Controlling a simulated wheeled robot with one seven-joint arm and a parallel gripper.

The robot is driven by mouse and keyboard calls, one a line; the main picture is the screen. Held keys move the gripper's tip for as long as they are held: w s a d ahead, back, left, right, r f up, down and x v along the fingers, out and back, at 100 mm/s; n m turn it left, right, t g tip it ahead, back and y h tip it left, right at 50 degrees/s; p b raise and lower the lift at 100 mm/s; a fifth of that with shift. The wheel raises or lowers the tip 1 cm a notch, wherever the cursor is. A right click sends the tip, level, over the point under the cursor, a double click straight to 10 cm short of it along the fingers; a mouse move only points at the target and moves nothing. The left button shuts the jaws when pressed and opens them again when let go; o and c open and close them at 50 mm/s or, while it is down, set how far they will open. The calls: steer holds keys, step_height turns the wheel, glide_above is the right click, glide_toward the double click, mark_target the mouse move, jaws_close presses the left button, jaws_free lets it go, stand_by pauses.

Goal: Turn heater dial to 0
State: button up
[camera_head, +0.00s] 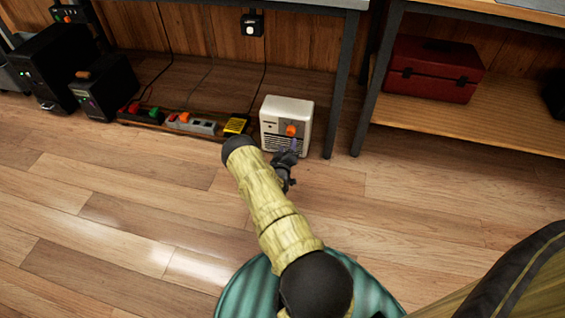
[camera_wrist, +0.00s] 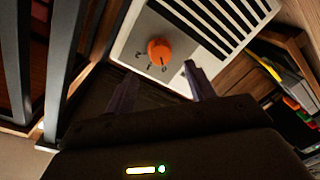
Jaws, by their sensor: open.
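The heater (camera_head: 287,116) is a small white box with a dark slatted grille, standing on the wood floor under the table. Its orange dial (camera_head: 291,130) is on the front face. My gripper (camera_head: 289,150) is just in front of the heater. In the wrist view its two fingers (camera_wrist: 160,85) are apart with nothing between them, and the dial is just beyond their tips.
A power strip (camera_head: 190,124) with coloured plugs and a yellow item (camera_head: 235,125) lie left of the heater. Black boxes (camera_head: 105,87) stand further left. A dark table leg (camera_head: 341,85) rises close on the heater's right. A red toolbox (camera_head: 430,68) sits on a low shelf. Floor in front is clear.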

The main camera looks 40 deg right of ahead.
steer(key=p+v, duration=0.4)
steer(key=v, duration=0.7)
